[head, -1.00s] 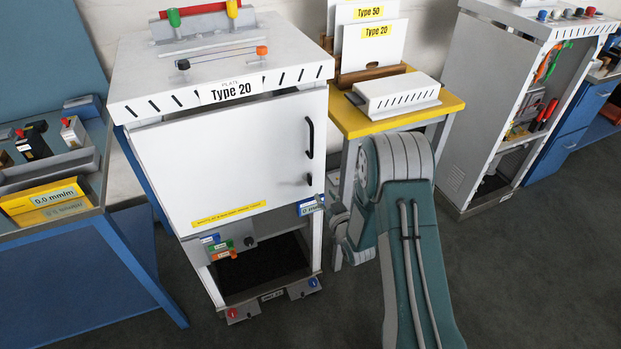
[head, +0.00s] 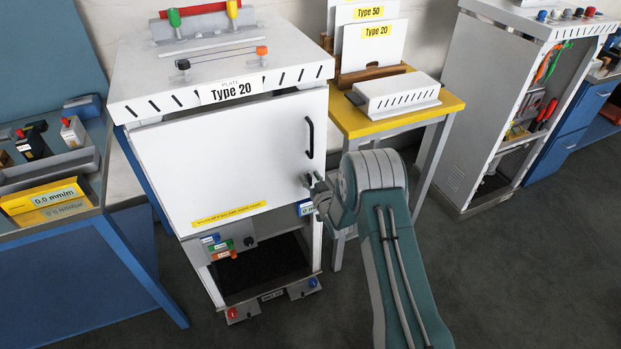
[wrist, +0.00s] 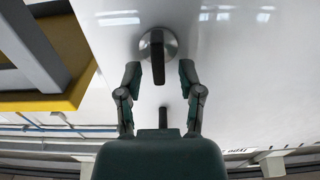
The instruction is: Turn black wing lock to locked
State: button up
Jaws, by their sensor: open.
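The black wing lock (wrist: 158,62) is in the upper middle of the wrist view, on a round silver base on the white cabinet door (wrist: 235,70). Its wing runs upright in that picture. My gripper (wrist: 160,73) is open, with one finger on each side of the wing and a visible gap to both. No contact shows. In the head view my gripper (head: 314,185) is at the right edge of the cabinet door (head: 230,160), below the black door handle (head: 310,138), and covers the lock there.
The handle's end (wrist: 163,117) shows between my fingers' bases in the wrist view. A yellow-topped table (head: 385,123) stands right of the cabinet, with a white slotted box (head: 397,95). A blue bench (head: 90,225) stands at the left. Open floor (head: 530,260) lies at the right.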

grip_shut()
jog(key=shift+n, duration=0.4)
jog(key=n, duration=0.3)
jog(key=shift+a+n, duration=0.3)
jog(key=shift+a, duration=0.05)
jog(key=shift+s+a+f+n, duration=0.1)
jog(key=shift+a+f+n, duration=0.15)
jog(key=shift+n, duration=2)
jog(key=shift+s+a+f+n, duration=0.1)
jog(key=shift+f+n, duration=0.3)
jog(key=shift+n, duration=1.9)
jog(key=shift+s+a+f+n, duration=0.1)
jog(key=shift+a+f+n, duration=0.15)
jog(key=shift+n, duration=2)
jog(key=shift+f, duration=0.1)
